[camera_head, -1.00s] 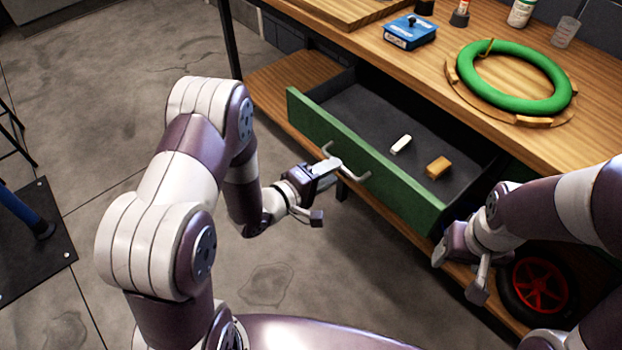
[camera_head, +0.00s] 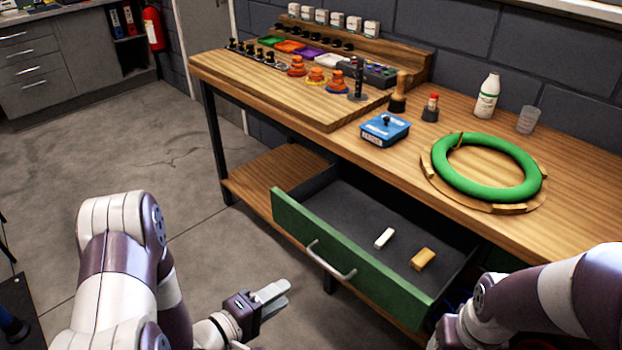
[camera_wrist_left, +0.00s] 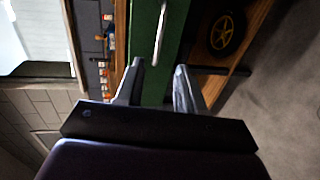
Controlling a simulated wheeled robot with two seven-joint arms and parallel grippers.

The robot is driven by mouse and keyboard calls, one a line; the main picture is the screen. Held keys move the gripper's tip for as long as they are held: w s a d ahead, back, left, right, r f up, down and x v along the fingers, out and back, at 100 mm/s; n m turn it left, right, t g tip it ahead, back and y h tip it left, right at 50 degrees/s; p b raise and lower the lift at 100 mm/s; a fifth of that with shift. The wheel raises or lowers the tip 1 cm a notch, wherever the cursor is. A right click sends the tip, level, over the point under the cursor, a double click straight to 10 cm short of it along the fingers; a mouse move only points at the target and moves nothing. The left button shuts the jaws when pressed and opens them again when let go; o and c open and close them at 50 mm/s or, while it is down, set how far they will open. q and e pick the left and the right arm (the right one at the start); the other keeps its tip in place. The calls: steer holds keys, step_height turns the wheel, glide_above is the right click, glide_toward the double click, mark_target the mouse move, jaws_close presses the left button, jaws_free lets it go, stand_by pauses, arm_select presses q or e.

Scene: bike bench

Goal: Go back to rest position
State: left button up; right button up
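My left gripper (camera_head: 278,296) is in front of the green drawer (camera_head: 345,265), low and to the left of its metal handle (camera_head: 330,262), and apart from it. In the left wrist view its two fingers (camera_wrist_left: 159,68) stand apart with nothing between them, and the handle (camera_wrist_left: 160,35) shows beyond. My right arm (camera_head: 520,305) comes in at the lower right, and its gripper is cut off by the bottom edge. The drawer is pulled out and holds a white block (camera_head: 384,238) and an orange-yellow block (camera_head: 422,259).
The wooden bench (camera_head: 580,185) carries a green ring (camera_head: 487,187) on a round wooden stand, a blue box (camera_head: 385,130), a white bottle (camera_head: 487,96) and a clear cup (camera_head: 528,120). The open drawer juts out in front. The floor (camera_head: 190,160) at left is clear.

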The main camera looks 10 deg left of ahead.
arm_select(q)
steer(key=shift+f, duration=0.1)
steer(key=s+a+f+m+g+y, duration=0.2)
steer(key=a+f+m+g+y, duration=0.15)
steer(key=f, duration=0.35)
steer(key=s+a+m+g+y, duration=0.5)
steer(key=s+a+g+y, duration=0.1)
steer(key=a+g, duration=0.1)
steer(key=d+r+m, duration=0.3)
steer(key=d+r, duration=0.4)
steer(key=r, duration=0.5)
step_height(320, 180, up, 15)
steer(key=p, duration=1.5)
steer(key=shift+g+p, duration=0.35)
steer(key=shift+p, duration=0.05)
steer(key=shift+a+n, duration=0.1)
steer(key=shift+n, duration=0.15)
